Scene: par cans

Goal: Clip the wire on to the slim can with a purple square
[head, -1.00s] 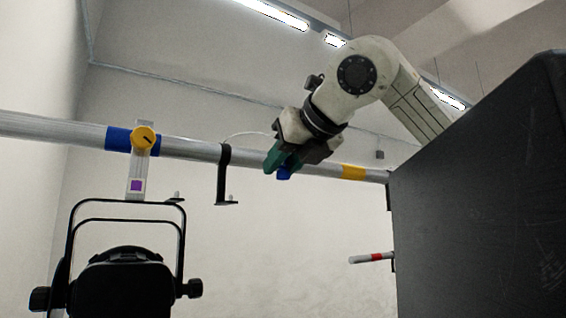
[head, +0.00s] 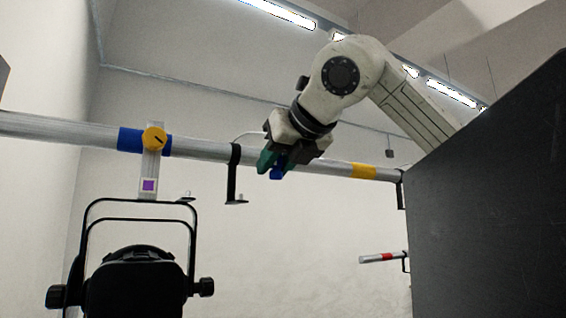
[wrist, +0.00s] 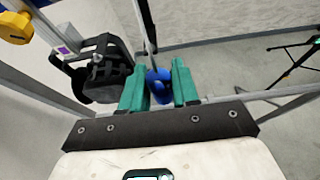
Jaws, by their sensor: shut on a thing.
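The slim can (head: 136,284) is black and hangs in a yoke from the silver bar. Its clamp strap bears a purple square (head: 148,185) and a yellow knob (head: 155,138). In the wrist view the can (wrist: 104,74) is left of my fingers, with the purple square (wrist: 64,50) further left. My gripper (head: 275,166), with green fingers, is at the bar, right of the can and above it. It is shut on a blue clip (head: 277,173), which also shows between the fingers in the wrist view (wrist: 160,88). A thin wire, partly hidden, reaches the gripper.
The silver bar (head: 205,150) crosses the view, with blue and yellow bands. A black hook (head: 235,172) hangs from it between can and gripper. A short red-banded bar (head: 384,257) is lower right. A large dark panel (head: 490,200) fills the right.

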